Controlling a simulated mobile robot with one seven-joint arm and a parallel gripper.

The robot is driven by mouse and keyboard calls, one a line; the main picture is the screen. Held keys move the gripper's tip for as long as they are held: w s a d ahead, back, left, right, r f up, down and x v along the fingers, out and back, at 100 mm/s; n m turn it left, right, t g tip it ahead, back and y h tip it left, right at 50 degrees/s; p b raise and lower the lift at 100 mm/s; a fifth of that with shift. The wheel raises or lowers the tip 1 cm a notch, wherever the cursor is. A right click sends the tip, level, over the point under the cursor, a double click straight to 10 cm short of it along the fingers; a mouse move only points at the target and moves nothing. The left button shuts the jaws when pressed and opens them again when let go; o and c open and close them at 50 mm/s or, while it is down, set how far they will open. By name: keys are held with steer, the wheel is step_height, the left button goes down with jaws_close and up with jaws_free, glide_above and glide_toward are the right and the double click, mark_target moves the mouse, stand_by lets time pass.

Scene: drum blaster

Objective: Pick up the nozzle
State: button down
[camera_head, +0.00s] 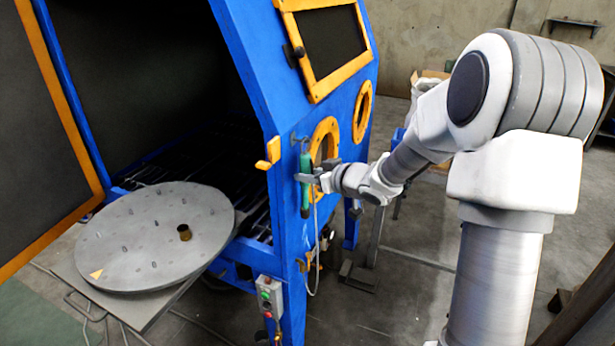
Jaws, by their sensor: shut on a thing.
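The nozzle (305,199) is a slim green piece, upright against the blue front post of the blasting cabinet, beside the lower round opening. My gripper (306,178) reaches in from the right at the level of the nozzle's middle. Its fingers are shut around the green body. The nozzle's upper end shows above the fingers, close to a small bracket (299,140) on the post. Its lower end hangs below the fingers. A pale hose runs down near it. I cannot tell whether the nozzle still touches the bracket.
The blue cabinet (250,60) stands open on the left. A control box (269,295) is on the post below. An orange latch (270,152) sticks out near my gripper. Floor at right is mostly clear.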

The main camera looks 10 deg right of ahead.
steer(key=shift+r, duration=0.6)
steer(key=shift+s+d+r, duration=0.1)
steer(key=shift+s+d, duration=0.05)
steer(key=shift+s, duration=0.1)
steer(key=s+d, duration=0.4)
steer(key=s, duration=0.3)
steer(key=s+d+p, duration=0.1)
steer(key=s+d, duration=0.3)
steer(key=s, duration=0.4)
steer(key=shift+s, duration=0.3)
